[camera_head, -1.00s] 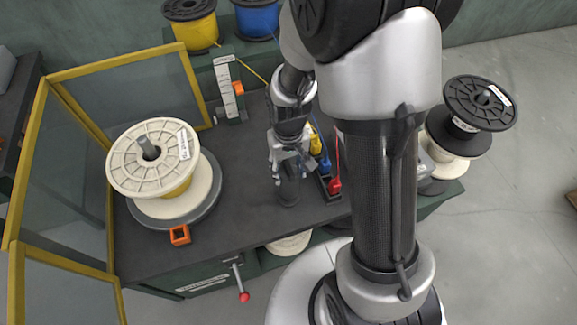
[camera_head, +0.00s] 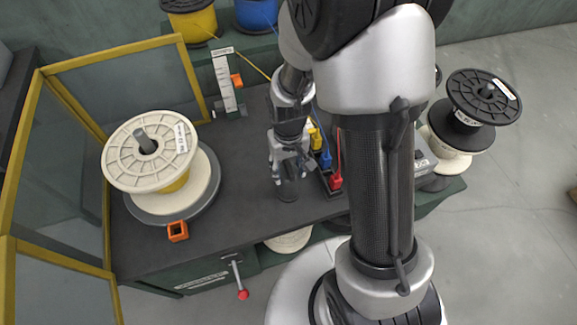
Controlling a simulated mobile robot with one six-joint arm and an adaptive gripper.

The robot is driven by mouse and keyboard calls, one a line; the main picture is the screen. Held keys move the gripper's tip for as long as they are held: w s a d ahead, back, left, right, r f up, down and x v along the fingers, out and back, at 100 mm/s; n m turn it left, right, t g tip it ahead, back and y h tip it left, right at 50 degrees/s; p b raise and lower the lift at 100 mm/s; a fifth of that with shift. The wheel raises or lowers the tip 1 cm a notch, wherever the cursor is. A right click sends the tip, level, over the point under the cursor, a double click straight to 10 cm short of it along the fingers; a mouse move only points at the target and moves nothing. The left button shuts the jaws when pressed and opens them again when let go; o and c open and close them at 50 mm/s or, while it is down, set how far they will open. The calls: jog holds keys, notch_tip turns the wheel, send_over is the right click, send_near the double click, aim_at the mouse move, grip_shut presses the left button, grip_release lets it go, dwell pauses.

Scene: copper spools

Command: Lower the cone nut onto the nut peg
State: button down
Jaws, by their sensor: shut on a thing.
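My gripper (camera_head: 288,172) points down over the front part of the dark bench, right of the large spool. It is shut on the cone nut (camera_head: 287,191), a dark rounded piece showing under the fingers. The nut peg cannot be made out; the gripper and nut hide what is beneath. I cannot tell whether the nut touches the bench or a peg.
A cream spool (camera_head: 150,152) stands on a grey disc at the bench's left, with an orange block (camera_head: 178,231) in front. Yellow-framed panels (camera_head: 106,150) border the left. A rack with colored plugs (camera_head: 334,181) stands close right of the gripper. A red-knobbed lever (camera_head: 243,295) sticks out in front.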

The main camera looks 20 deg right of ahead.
jog(key=c, duration=0.7)
grip_release()
notch_tip(320, 180, up, 12)
dwell(0.8)
jog(key=s+r+t, duration=0.4)
jog(key=s+r, duration=0.9)
jog(key=s, duration=0.2)
jog(key=shift+r+t, duration=0.15)
jog(key=shift+t, duration=0.15)
